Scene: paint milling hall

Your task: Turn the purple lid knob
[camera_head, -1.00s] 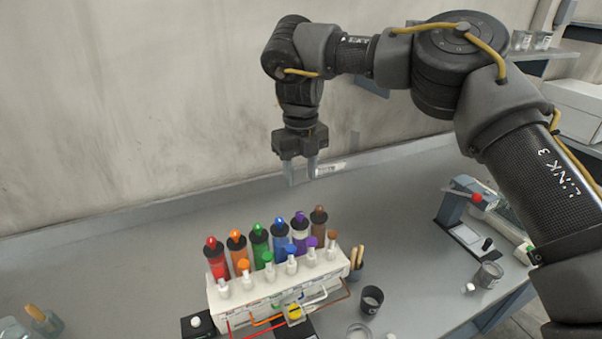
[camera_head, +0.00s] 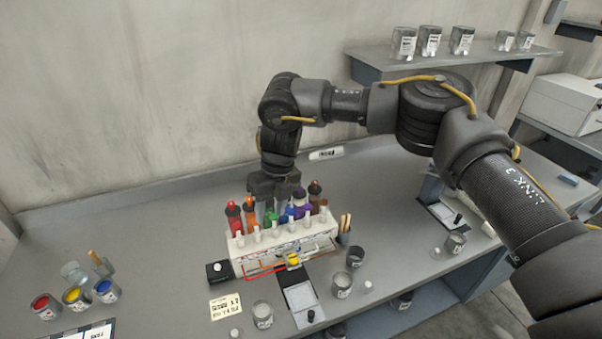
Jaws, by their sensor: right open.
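A white rack (camera_head: 283,254) on the bench holds a back row of coloured canisters with knobbed lids. The purple canister's lid knob (camera_head: 300,194) stands right of centre, beside the brown canister (camera_head: 314,193). My right gripper (camera_head: 274,205) points down at the rack, left of the purple knob, and overlaps the green and blue canisters in the picture. It is open with nothing seen between its fingers. It partly hides those canisters, and I cannot tell whether it touches any. My left gripper is not in view.
A front row of small white valves (camera_head: 257,235) lines the rack. Open paint tins (camera_head: 76,298) are at left. A shelf (camera_head: 450,56) with tins hangs behind my right arm.

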